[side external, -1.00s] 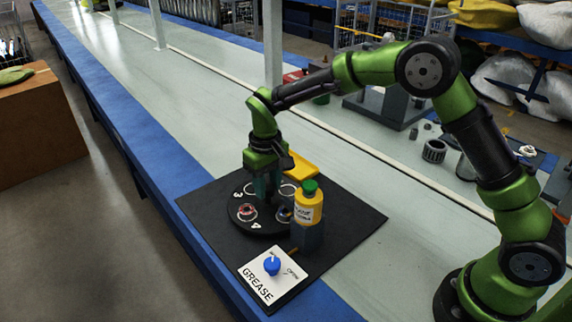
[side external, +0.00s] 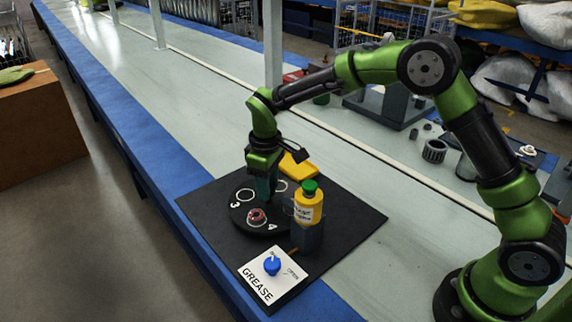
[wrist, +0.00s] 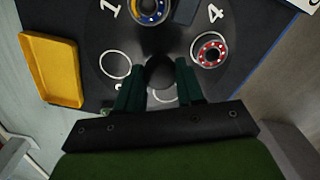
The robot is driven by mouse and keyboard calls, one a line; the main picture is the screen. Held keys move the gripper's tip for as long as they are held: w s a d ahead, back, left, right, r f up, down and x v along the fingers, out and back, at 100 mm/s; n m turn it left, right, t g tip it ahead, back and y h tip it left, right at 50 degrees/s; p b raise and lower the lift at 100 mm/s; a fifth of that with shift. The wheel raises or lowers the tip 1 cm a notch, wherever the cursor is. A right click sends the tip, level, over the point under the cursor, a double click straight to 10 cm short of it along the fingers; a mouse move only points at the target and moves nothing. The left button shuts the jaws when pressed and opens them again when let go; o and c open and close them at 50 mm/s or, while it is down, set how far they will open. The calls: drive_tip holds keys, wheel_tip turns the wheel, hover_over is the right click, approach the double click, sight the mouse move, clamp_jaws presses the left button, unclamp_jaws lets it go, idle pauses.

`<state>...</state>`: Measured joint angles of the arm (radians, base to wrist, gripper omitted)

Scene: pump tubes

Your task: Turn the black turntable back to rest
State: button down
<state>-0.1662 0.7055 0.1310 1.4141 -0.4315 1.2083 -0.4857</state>
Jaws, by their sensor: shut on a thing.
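The black turntable (side external: 241,217) is a round disc with white rings and numbers, lying on a black mat (side external: 350,216). In the wrist view the turntable (wrist: 126,42) has a dark round knob (wrist: 160,74) at its centre. My gripper (side external: 266,198) points down over the middle, its fingers (wrist: 157,72) shut on the knob. A red-ringed bearing (side external: 256,216) sits in the ring by the 4. A second bearing (wrist: 150,8) sits by the 1, partly cut off in the wrist view. Two other rings look empty.
A yellow grease bottle (side external: 308,208) with green cap stands in a dark holder close to the turntable's right edge. A yellow tray (side external: 299,165) lies behind. A white GREASE panel with a blue knob (side external: 272,265) lies in front.

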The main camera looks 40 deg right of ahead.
drive_tip(key=shift+n, duration=1.8)
drive_tip(key=c, duration=0.7)
unclamp_jaws()
wheel_tip(320, 180, up, 17)
